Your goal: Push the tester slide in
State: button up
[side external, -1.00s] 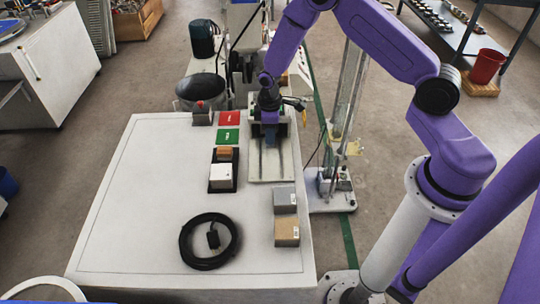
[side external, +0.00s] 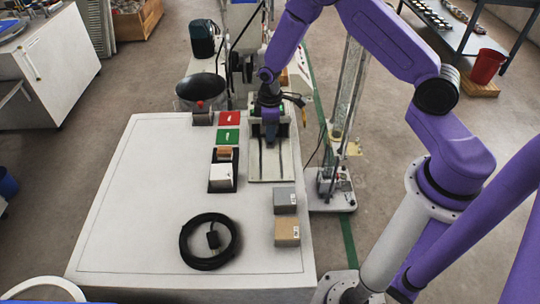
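The tester (side external: 284,167) is a pale, flat base with two dark lengthwise rails, lying at the right side of the white table. A dark frame stands at its far end. My gripper (side external: 270,142) is at that far end, pointing down over the rails. The fingers are small and dark here, so I cannot tell whether they are open or shut, or whether they touch the slide. The slide cannot be clearly made out; my gripper and wrist cover part of that end.
Left of the tester are a red card (side external: 229,118), a green card (side external: 228,136) and a black tray (side external: 222,188) with a white block (side external: 221,174). A grey box (side external: 285,199), a cardboard box (side external: 287,232) and a coiled black cable (side external: 187,243) lie nearer. The table's left is clear.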

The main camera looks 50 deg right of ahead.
jog(key=shift+w+d+r, duration=0.1)
jog(key=shift+w+r, duration=0.1)
jog(key=shift+r, duration=0.25)
jog(key=shift+w+d+r, duration=0.1)
jog(key=shift+w+r, duration=0.1)
jog(key=shift+r, duration=0.2)
jog(key=shift+c, duration=0.2)
jog(key=shift+o, duration=0.9)
jog(key=shift+r, duration=0.55)
jog(key=shift+o, duration=0.2)
jog(key=shift+r, duration=1.1)
jog(key=shift+s+f, duration=0.1)
jog(key=shift+s, duration=0.05)
